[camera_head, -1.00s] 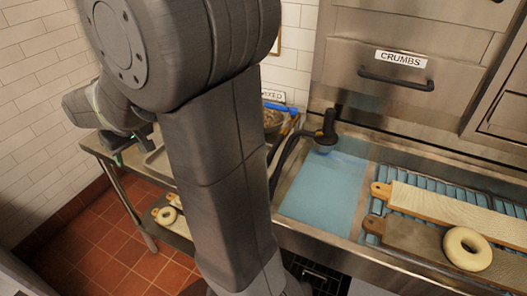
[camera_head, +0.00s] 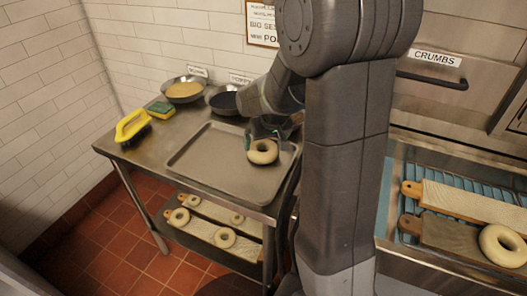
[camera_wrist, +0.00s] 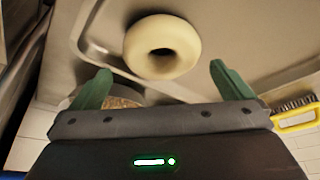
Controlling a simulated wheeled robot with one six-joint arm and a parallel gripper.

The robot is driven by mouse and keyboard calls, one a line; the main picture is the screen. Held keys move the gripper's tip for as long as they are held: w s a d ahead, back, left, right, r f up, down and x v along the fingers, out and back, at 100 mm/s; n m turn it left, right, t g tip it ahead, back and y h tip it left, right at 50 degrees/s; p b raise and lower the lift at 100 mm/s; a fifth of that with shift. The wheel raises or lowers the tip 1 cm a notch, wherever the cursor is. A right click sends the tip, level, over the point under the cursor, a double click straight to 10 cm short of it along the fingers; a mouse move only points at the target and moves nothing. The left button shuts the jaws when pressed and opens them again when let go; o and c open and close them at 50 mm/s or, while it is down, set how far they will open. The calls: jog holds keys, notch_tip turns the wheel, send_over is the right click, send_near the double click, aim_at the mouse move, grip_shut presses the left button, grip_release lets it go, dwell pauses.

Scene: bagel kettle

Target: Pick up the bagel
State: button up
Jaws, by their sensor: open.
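A pale, round bagel (camera_head: 262,158) with a hole is at the right part of a metal tray (camera_head: 212,165) on the steel table. My gripper (camera_head: 268,132) is right beside it, on its far side in the head view. In the wrist view the same bagel (camera_wrist: 186,42) is just beyond the fingertips, centred between them. My gripper (camera_wrist: 160,70) is open, with two green fingers apart and nothing between them. Whether a finger touches the bagel, I cannot tell.
A bowl of yellow contents (camera_head: 184,90), a dark bowl (camera_head: 224,101), a sponge (camera_head: 161,110) and a yellow-handled brush (camera_head: 131,127) stand on the table. Boards with more bagels are on the shelf below (camera_head: 215,228). Another bagel (camera_head: 490,243) lies on a board at right.

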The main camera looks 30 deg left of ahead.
aim_at(263, 147)
jog(key=shift+x, duration=2.45)
jog(key=shift+s+a, duration=0.1)
jog(key=c, duration=0.7)
jog(key=shift+o, duration=0.2)
notch_tip(263, 147, up, 10)
jog(key=shift+s, duration=0.1)
